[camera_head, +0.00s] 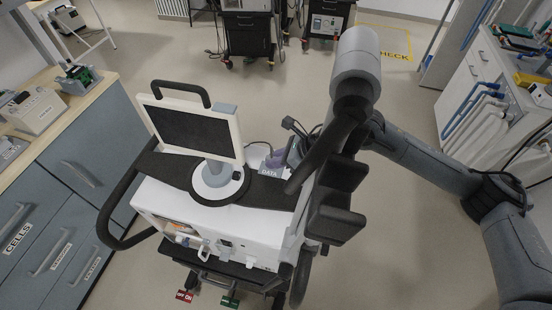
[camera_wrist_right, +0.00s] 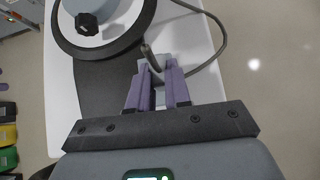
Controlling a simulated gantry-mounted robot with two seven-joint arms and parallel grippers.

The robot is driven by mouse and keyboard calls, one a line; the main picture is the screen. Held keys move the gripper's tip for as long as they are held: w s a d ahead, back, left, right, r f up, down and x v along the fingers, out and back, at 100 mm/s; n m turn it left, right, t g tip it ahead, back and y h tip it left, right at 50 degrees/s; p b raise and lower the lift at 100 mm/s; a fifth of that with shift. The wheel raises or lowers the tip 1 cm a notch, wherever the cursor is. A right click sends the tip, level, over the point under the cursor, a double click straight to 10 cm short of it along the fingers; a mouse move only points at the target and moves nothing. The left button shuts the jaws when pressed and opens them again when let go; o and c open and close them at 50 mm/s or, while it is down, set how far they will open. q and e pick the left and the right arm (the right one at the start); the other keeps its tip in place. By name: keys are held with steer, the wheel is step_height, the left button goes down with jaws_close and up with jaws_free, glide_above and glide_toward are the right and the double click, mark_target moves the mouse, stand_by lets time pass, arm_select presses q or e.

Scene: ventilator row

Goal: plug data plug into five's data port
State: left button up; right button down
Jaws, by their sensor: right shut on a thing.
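A white ventilator cart (camera_head: 200,215) with a tilted monitor (camera_head: 192,130) stands in the middle of the head view. My right gripper (camera_head: 277,160) is low over the right part of its dark top, beside a DATA label (camera_head: 270,172). In the right wrist view, its purple fingers (camera_wrist_right: 158,90) are shut on a small grey plug, mostly hidden between them. A grey cable (camera_wrist_right: 222,40) loops beside the fingers. The round monitor base (camera_wrist_right: 100,20) is just beyond. I cannot make out the data port or a number five. My left gripper is out of view.
A drawer counter (camera_head: 75,150) stands at the left, with devices on top. A white cabinet (camera_head: 485,95) with hoses is at the right. Other carts (camera_head: 248,30) stand at the back. Red (camera_head: 184,296) and green (camera_head: 229,301) tags show low at the cart's front. The floor between is clear.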

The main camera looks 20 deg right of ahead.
stand_by(0.3)
steer(key=c, duration=1.4)
jaws_free()
steer(key=o, duration=0.4)
